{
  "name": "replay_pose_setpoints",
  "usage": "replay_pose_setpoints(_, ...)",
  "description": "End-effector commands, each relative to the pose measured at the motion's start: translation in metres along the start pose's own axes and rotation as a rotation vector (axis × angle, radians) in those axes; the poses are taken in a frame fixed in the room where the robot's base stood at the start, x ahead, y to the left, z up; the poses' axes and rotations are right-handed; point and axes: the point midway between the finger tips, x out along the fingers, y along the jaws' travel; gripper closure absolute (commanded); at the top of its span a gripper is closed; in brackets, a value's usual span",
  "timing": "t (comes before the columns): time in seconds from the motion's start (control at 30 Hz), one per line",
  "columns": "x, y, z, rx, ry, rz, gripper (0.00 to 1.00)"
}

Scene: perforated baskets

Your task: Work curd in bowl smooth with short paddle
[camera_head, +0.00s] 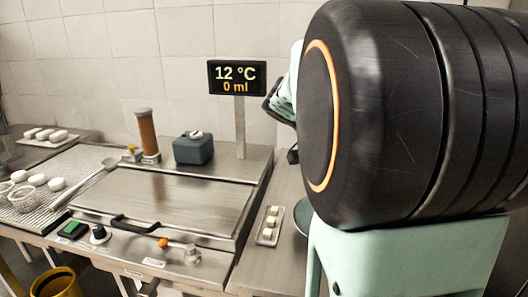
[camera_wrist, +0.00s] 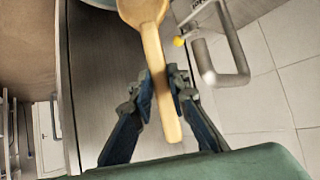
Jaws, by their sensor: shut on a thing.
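In the wrist view my gripper (camera_wrist: 164,82) is shut on the handle of a short wooden paddle (camera_wrist: 152,45). The handle's end sticks out below the fingers, and the paddle's wide part runs out of the top of the picture. A pale blue-grey curved rim (camera_wrist: 102,3), perhaps the bowl, shows at the top edge left of the paddle. In the head view a dark round rim (camera_head: 302,215), perhaps the same bowl, is mostly hidden behind my arm. No curd shows. My gripper is hidden in the head view.
A small tray with white pieces (camera_head: 269,226) lies left of the round rim. A lidded steel vat (camera_head: 170,195) with a black handle stands further left, with a display (camera_head: 237,77) behind it. A bent metal pipe (camera_wrist: 238,62) is close right of the paddle.

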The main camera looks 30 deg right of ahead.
Motion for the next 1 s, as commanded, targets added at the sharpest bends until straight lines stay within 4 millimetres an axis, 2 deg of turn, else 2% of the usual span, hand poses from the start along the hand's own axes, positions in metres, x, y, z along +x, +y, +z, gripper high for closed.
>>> replay_pose_setpoints(0.5,0.0,0.017,-0.002,0.0,-0.002,0.003,1.0)
replay_pose_setpoints(1.0,-0.003,0.001,-0.005,0.001,0.001,0.001,1.0)
